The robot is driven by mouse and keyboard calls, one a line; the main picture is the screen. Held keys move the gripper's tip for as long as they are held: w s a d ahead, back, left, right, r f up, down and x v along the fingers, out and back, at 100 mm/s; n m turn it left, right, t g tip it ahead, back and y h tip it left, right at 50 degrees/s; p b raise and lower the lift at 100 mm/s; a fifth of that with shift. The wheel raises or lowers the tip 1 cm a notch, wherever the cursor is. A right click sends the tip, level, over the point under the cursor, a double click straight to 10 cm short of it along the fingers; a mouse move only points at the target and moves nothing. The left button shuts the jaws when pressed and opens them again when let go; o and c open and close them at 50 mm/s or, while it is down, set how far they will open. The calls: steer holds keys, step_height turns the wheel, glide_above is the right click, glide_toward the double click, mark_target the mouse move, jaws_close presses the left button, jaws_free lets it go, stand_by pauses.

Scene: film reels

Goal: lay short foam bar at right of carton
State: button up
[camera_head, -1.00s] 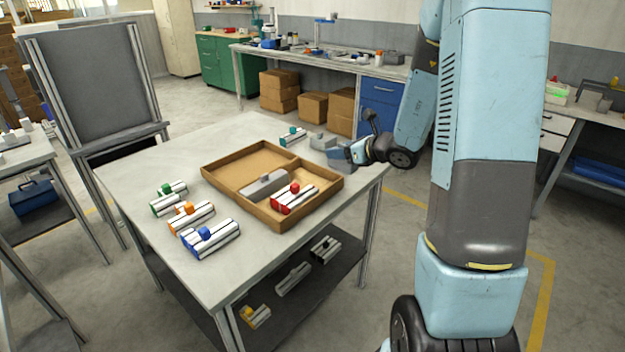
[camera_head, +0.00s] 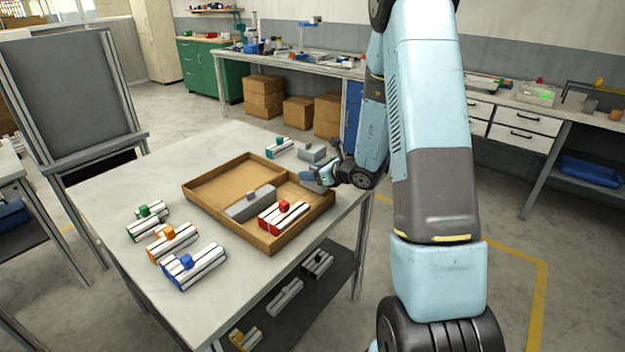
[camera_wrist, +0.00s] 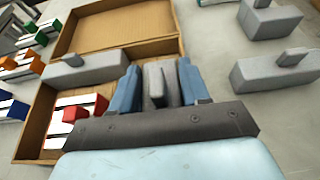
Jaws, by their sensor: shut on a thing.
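The open brown carton (camera_head: 188,199) lies on the table, with dividers inside; it also shows in the wrist view (camera_wrist: 178,20). A longer grey foam bar (camera_head: 250,204) and a red-knobbed striped bar (camera_head: 283,215) lie in it. My gripper (camera_head: 316,179) is by the carton's right end. In the wrist view my gripper's blue fingers (camera_wrist: 160,82) are shut on a grey foam bar with a tab (camera_wrist: 154,84), seemingly the short one. It is seen over the carton's right edge; its height is unclear. Two other grey foam blocks (camera_wrist: 270,20) (camera_wrist: 278,72) lie right of the carton.
Green (camera_head: 147,221), orange (camera_head: 172,243) and blue (camera_head: 193,268) striped bars lie left of the carton. A teal one (camera_head: 279,147) lies behind it. The grey table (camera_head: 215,150) has bare room behind and in front of the carton. More bars lie on the shelf below.

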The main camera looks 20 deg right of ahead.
mark_target(313, 184)
step_height(313, 184, down, 3)
steer(key=shift+w+f, duration=0.1)
steer(key=shift+d, duration=0.1)
steer(key=shift+f, duration=0.55)
steer(key=o, duration=0.9)
steer(key=shift+o, duration=0.6)
steer(key=shift+s+f, duration=0.1)
steer(key=shift+s, duration=0.1)
steer(key=shift+d, duration=0.1)
